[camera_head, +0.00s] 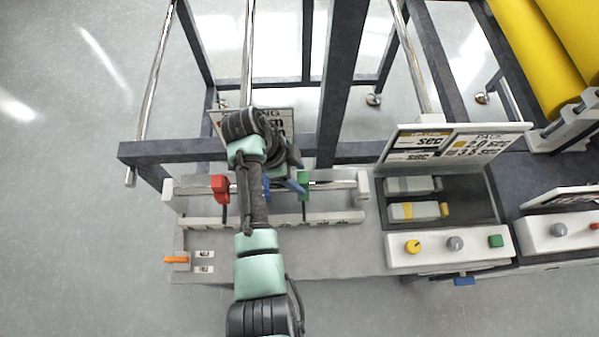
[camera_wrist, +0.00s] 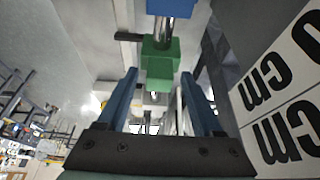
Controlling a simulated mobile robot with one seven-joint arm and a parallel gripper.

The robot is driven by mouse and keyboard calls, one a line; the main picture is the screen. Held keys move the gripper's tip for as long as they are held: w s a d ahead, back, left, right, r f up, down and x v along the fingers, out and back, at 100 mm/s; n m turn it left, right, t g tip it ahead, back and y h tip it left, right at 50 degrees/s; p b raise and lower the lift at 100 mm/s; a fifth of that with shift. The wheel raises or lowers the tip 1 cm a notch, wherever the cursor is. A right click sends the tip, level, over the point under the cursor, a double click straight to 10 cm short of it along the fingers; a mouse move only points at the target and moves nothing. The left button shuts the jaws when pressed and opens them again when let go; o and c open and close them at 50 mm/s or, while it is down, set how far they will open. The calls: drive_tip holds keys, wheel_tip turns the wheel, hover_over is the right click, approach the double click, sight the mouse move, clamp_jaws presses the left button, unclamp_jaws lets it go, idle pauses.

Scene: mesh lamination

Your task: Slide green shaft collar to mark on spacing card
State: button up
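The green shaft collar (camera_head: 304,180) sits on a horizontal shaft (camera_head: 330,186), towards its right end. In the wrist view the green collar (camera_wrist: 158,60) lies ahead of and between the blue fingertips, with a gap on each side. My gripper (camera_wrist: 158,75) is open and empty. In the head view my gripper (camera_head: 297,184) is beside the green collar, partly hidden by my arm. The spacing card (camera_head: 283,122) stands behind the shaft, mostly covered by my arm; in the wrist view the card (camera_wrist: 285,90) shows large "cm" lettering. Its mark for green cannot be read.
A red collar (camera_head: 219,188) and a mostly hidden blue collar (camera_head: 266,184) share the shaft. A white ruler-like rail (camera_head: 335,217) runs in front. An orange lever (camera_head: 176,259) is front left. A control panel (camera_head: 430,250) and a dark tray (camera_head: 455,210) are to the right.

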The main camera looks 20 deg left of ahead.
drive_tip(key=v, duration=1.3)
drive_tip(key=shift+p, duration=0.35)
